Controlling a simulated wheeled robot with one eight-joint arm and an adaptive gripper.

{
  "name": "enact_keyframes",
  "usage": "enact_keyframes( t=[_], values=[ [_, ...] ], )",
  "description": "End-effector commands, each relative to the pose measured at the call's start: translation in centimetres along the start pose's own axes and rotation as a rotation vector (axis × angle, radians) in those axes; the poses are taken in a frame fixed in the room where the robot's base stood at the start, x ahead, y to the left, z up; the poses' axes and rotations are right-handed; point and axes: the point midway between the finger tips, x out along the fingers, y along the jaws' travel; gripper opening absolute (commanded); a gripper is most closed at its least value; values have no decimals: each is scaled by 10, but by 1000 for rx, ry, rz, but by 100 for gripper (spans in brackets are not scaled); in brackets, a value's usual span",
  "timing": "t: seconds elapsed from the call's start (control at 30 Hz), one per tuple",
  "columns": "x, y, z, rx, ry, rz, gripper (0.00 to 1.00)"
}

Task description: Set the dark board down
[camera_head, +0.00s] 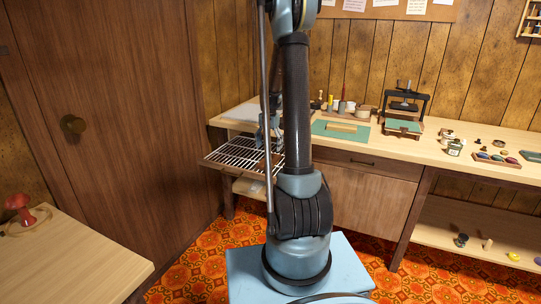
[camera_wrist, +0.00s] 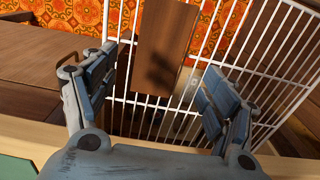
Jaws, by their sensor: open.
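The dark board (camera_wrist: 166,38) is a flat brown wooden piece lying on the white wire rack (camera_wrist: 118,116) in the wrist view. Its near end lies between my open fingers, with clear gaps on both sides and a dark shadow on it. My gripper (camera_wrist: 153,74) is empty and touches nothing that I can see. In the head view the wire rack (camera_head: 232,153) sticks out from the bench's left front.
The bench (camera_head: 447,150) holds a green mat (camera_head: 330,130), a small press (camera_head: 405,105) and several small items. A wooden table (camera_head: 70,262) with a red-handled tool (camera_head: 20,208) stands at the near left. Patterned orange floor lies between them.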

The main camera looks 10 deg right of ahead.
Motion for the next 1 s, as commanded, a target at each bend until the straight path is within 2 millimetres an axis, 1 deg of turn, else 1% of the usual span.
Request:
enact_keyframes(
  t=[0.03, 0.1, 0.3, 0.47, 0.57, 0.67, 0.77, 1.0],
  values=[
    [-10, 0, 0, 0, 0, 0, 78],
    [-23, 0, 0, 0, 0, 0, 78],
    [-51, 0, 0, 0, 0, 0, 78],
    [-62, 0, 0, 0, 0, 0, 78],
    [-67, 2, 4, -6, 1, -1, 78],
    [-76, 7, 16, -24, 6, -3, 78],
    [-88, 17, 37, -56, 15, -8, 78],
    [-113, 46, 96, -149, 40, -20, 78]
  ],
)
